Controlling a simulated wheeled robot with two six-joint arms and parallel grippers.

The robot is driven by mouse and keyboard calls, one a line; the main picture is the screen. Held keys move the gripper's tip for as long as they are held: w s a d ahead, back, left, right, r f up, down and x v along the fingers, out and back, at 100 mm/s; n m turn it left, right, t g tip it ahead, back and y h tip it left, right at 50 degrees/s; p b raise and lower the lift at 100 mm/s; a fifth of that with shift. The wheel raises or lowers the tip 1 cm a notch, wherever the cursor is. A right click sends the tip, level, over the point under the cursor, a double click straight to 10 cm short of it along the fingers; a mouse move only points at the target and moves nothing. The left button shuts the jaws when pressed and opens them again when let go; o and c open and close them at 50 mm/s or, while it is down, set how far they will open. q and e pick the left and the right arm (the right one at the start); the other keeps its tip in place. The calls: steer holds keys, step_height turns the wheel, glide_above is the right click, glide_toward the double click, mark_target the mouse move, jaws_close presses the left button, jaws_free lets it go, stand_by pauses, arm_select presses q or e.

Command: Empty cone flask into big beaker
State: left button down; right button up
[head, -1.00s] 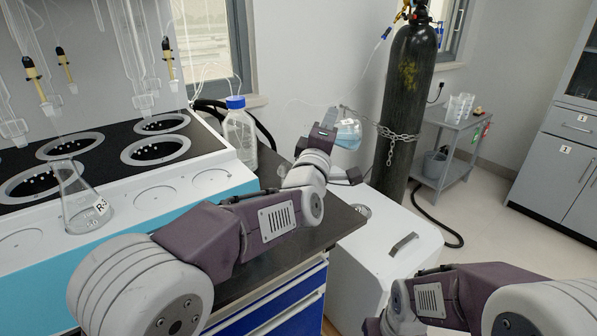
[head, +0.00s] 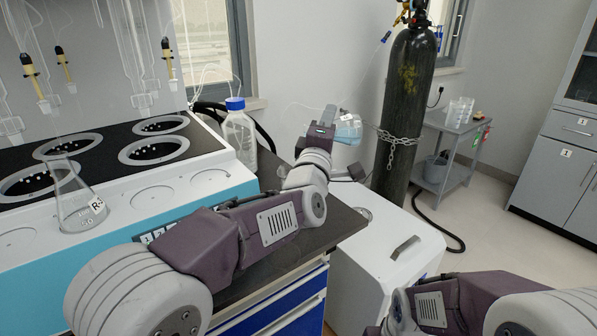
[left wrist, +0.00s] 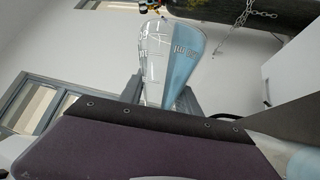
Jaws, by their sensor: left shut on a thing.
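A clear cone flask with blue liquid (head: 348,131) is held by my left gripper (head: 328,120), above and beyond the far end of the bench. In the left wrist view the flask (left wrist: 172,60) sits between the two grey fingers, which are shut on it. It is tilted, with the blue liquid lying along its right side. Part of the flask is hidden behind the gripper. My right gripper is out of view.
Another cone flask (head: 77,202) with a label stands on the heater unit (head: 205,181) at left. A chained gas cylinder (head: 404,100) and a white cabinet (head: 385,262) are to the right.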

arm_select(q)
steer(key=shift+a+r+n+t+y+b, duration=0.2)
steer(key=shift+r+n+t+y+b, duration=0.15)
steer(key=shift+n+b, duration=0.65)
steer(key=shift+a+r+n+t+y+b, duration=0.25)
steer(key=shift+r+n+t+b, duration=0.15)
steer(key=shift+n+b, duration=0.55)
stand_by(1.6)
